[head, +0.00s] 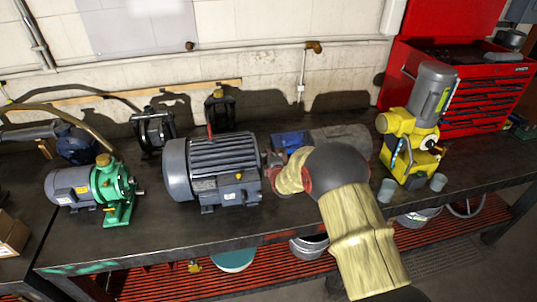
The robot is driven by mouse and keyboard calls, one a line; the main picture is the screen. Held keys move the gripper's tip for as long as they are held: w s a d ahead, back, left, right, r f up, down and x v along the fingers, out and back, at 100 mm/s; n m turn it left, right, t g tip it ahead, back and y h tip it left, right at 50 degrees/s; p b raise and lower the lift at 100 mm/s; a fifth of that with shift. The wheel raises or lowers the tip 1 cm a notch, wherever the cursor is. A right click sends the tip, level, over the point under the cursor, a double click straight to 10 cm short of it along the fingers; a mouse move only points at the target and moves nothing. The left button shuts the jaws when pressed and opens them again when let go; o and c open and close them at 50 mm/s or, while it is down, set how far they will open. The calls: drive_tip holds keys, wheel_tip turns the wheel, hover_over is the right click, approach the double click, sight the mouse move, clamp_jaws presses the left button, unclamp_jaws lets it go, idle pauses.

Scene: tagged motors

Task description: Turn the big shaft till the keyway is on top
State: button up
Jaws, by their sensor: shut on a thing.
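The big grey motor (213,168) with cooling ribs stands in the middle of the bench. Its big shaft points right, toward my gripper (272,165). My gripper lies at the shaft end of this motor and is shut on the shaft. The shaft is mostly hidden by my fingers, so I cannot see the keyway or which way it faces. My padded arm comes in from the lower right and hides the bench behind it.
A smaller grey motor with a green pump (112,192) stands at left. A yellow machine (408,145) and two grey cups (387,190) are at right, close to my arm. A blue box (290,141) lies behind my gripper. A red tool chest (470,95) stands at the back right.

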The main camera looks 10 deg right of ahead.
drive_tip(key=g+p, duration=0.5)
drive_tip(key=shift+w+r, duration=0.1)
drive_tip(key=shift+r, duration=0.15)
drive_tip(key=shift+f+g+p, duration=0.2)
drive_tip(key=shift+g+p, duration=1.2)
drive_tip(key=shift+g, duration=0.3)
drive_tip(key=o, duration=1.1)
drive_tip(key=shift+f, duration=0.1)
drive_tip(key=shift+o, duration=0.3)
drive_tip(key=v, duration=1.2)
drive_tip(key=shift+w, duration=0.1)
